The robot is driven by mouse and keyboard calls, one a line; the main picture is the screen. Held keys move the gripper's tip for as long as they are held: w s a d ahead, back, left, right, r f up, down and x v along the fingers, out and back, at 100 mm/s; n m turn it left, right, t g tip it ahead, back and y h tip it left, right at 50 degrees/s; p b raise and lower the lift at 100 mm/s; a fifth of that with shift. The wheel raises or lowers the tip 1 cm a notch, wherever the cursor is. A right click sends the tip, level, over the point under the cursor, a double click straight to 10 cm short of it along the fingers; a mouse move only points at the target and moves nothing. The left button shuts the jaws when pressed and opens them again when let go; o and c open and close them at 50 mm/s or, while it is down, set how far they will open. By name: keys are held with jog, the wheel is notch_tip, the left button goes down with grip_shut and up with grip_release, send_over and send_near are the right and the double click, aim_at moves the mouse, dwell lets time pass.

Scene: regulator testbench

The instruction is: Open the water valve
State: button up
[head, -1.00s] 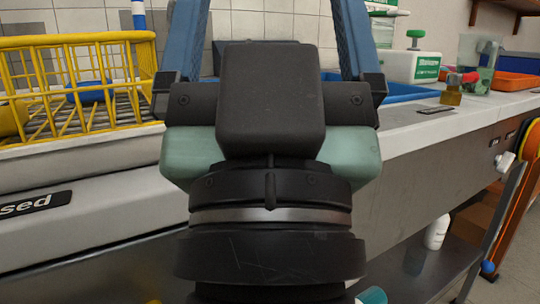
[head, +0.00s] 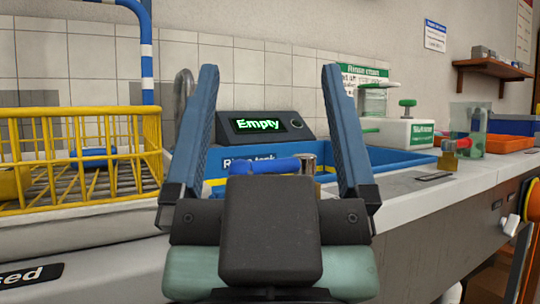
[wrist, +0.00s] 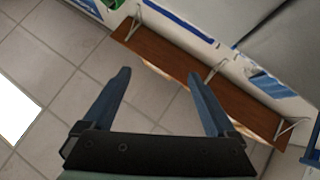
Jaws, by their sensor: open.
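My gripper (head: 270,72) is open and empty, its two blue fingers pointing up in the head view. It also shows open in the wrist view (wrist: 158,74), with nothing between the fingers. A blue lever-like handle (head: 265,167) shows between the fingers, behind the gripper body, in front of the blue rinse tank (head: 390,158). A metal cylinder (head: 307,163) is at its right end. I cannot tell for sure whether this is the water valve. A display (head: 266,125) behind it reads "Empty". No touch between gripper and handle shows.
A yellow wire basket (head: 80,160) with blue and yellow items stands at the left. A white container (head: 398,132) with a green knob, a brass block (head: 448,158) and a clear vessel (head: 467,128) stand at the right. A brown shelf (wrist: 190,65) shows in the wrist view.

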jog(key=shift+r, duration=0.1)
jog(key=shift+c, duration=1.1)
jog(key=shift+r+p, duration=0.35)
jog(key=shift+p, duration=0.1)
jog(key=shift+c, duration=1.1)
jog(key=shift+g, duration=0.6)
jog(key=w+r+p, duration=0.1)
jog(key=r+p, duration=0.1)
jog(key=p, duration=0.1)
jog(key=w+r+p, duration=0.1)
jog(key=r+p, duration=0.1)
jog(key=p, duration=0.1)
jog(key=shift+w+d, duration=0.1)
jog(key=shift+w, duration=0.05)
grip_shut()
jog(key=w+d+n+g+y+p, duration=0.2)
jog(key=w+g+p, duration=0.7)
jog(key=p, duration=1.4)
jog(key=s+a+n+g+y+p, duration=0.2)
jog(key=s+g+p, duration=0.6)
jog(key=p, duration=2.1)
jog(key=shift+f+n+g+p, duration=0.2)
jog(key=shift+n+g+p, duration=0.1)
jog(key=shift+n+g, duration=0.65)
